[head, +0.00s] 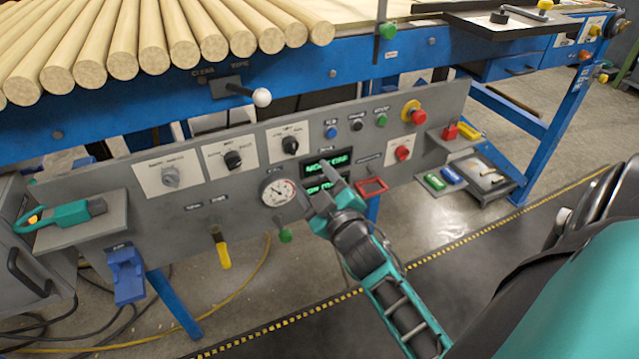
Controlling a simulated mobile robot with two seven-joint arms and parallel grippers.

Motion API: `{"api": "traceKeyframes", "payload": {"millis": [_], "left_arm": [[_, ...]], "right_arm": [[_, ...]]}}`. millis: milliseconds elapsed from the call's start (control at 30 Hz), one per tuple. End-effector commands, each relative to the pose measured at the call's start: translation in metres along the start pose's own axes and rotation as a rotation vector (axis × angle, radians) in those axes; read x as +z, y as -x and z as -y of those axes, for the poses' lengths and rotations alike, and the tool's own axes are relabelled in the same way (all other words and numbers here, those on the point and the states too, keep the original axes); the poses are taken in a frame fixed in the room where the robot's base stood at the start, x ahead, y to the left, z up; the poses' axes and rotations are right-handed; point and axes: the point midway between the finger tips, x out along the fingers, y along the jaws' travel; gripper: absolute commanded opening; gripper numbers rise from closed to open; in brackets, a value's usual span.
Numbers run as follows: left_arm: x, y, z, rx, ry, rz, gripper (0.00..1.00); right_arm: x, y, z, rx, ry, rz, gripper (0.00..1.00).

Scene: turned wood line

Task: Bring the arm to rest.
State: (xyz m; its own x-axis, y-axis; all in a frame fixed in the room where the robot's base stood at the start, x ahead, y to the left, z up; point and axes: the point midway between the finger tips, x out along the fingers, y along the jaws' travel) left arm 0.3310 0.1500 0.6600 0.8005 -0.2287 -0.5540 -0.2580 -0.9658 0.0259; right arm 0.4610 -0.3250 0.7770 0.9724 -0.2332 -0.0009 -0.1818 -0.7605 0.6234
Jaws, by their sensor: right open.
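My right gripper (318,187) is in the middle of the head view, at the end of my teal and black right arm, which comes in from the lower right. It is open and I see nothing between its fingers. It is in front of the grey control panel (240,190), just right of the round gauge (279,191) and over the lower part of the green-lit display (327,162). I cannot tell whether a fingertip touches the panel. My left gripper is not in the view.
The panel carries knobs, coloured buttons, a red emergency stop (418,117), a red frame (371,187) and a yellow-handled lever (222,250). Wooden rods (150,45) lie on the blue bench above. A shelf at left holds a teal tool (65,215). Dark floor matting (470,255) lies clear at right.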

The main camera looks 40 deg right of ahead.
Motion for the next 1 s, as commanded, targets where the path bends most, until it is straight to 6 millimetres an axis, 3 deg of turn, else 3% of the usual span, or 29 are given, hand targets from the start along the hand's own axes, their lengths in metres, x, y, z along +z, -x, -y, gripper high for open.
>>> {"api": "traceKeyframes", "payload": {"millis": [200, 767, 867, 1000], "left_arm": [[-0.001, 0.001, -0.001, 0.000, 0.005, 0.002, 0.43], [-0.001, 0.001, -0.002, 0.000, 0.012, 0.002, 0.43], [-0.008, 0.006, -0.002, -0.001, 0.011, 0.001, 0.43], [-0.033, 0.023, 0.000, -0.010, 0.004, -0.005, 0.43]], "right_arm": [[0.000, 0.015, -0.001, 0.001, 0.001, 0.000, 0.63], [0.000, 0.015, 0.000, 0.000, 0.000, 0.000, 0.63], [-0.005, 0.020, 0.003, -0.028, -0.022, 0.011, 0.63], [-0.017, 0.044, 0.024, -0.160, -0.132, 0.077, 0.63]]}}
